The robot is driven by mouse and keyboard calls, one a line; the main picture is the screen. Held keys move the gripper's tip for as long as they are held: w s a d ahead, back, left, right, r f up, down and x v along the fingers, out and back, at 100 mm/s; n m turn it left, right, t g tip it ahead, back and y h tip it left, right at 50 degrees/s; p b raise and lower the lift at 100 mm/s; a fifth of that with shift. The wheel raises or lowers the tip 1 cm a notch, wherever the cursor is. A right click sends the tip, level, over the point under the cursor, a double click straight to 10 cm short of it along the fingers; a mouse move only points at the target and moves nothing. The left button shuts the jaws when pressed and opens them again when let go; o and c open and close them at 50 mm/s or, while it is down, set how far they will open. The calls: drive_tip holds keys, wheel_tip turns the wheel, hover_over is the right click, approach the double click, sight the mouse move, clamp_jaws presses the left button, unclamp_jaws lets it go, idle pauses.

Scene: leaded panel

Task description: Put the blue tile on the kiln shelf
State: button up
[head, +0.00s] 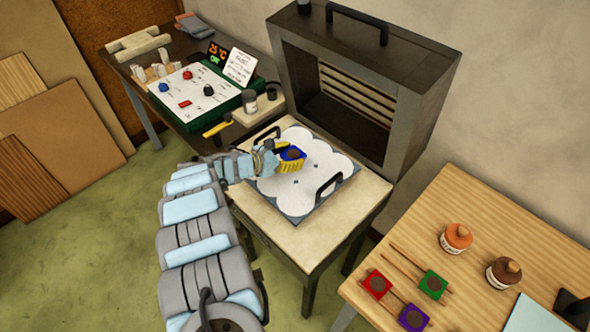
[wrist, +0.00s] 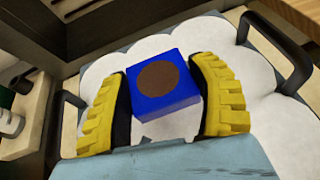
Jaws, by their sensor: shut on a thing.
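The blue tile (head: 292,153) has a brown round spot on top. It also shows in the wrist view (wrist: 185,97), between the two yellow ribbed fingers. My gripper (head: 286,160) is shut on the tile, one finger at each side. It is over the kiln shelf (head: 335,197), a tray with a white scalloped surface and a dark handle at each of two sides. The shelf stands on a small table in front of the open kiln (head: 345,109). I cannot tell whether the tile touches the shelf surface.
A control box (head: 200,88) stands on the dark bench at the back left. Red, green and purple tiles (head: 411,318) lie on the right wooden table (head: 480,220), near thin sticks and two jars (head: 457,238). The shelf's white surface is otherwise clear.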

drive_tip(key=shift+w+d+f+b, duration=0.35)
drive_tip(key=shift+w+f+b, duration=0.1)
drive_tip(key=shift+f+b, duration=0.25)
drive_tip(key=shift+w+d+f+b, duration=0.15)
drive_tip(key=shift+f+b, duration=0.2)
drive_tip(key=shift+b, duration=0.2)
drive_tip(key=shift+f+b, duration=0.95)
drive_tip(key=shift+f, duration=0.55)
drive_tip(key=shift+f, duration=0.1)
drive_tip(key=o, duration=1.3)
drive_tip(key=shift+c, duration=0.2)
